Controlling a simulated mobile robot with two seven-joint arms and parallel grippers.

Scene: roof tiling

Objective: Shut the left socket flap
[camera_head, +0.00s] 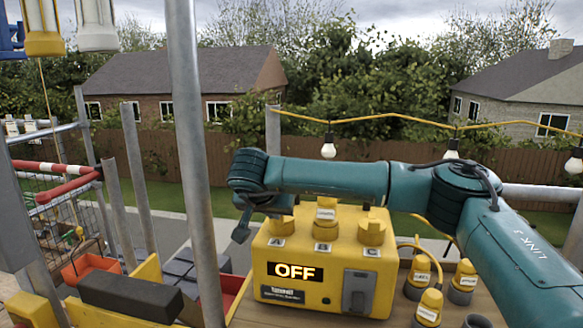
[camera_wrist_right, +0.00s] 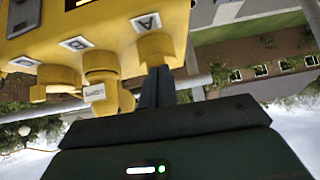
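The yellow power box (camera_head: 330,268) stands on a wooden surface and its display reads OFF. Sockets A, B and C run left to right along its top. The left socket A (camera_head: 285,228) is partly covered by my right arm; its yellow flap (camera_wrist_right: 160,48) shows in the right wrist view. My right gripper (camera_head: 243,228) is at the box's left end. In the wrist view its dark fingers (camera_wrist_right: 157,85) are together, with their tips at the flap's edge; I cannot tell if they touch it. My left gripper is out of view.
Socket B (camera_head: 326,214) holds a labelled yellow plug. Socket C (camera_head: 372,228) has a raised yellow part. Several labelled yellow plugs (camera_head: 427,302) stand right of the box. A grey pole (camera_head: 190,130) rises left of it, and a dark block (camera_head: 130,297) lies beyond that.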

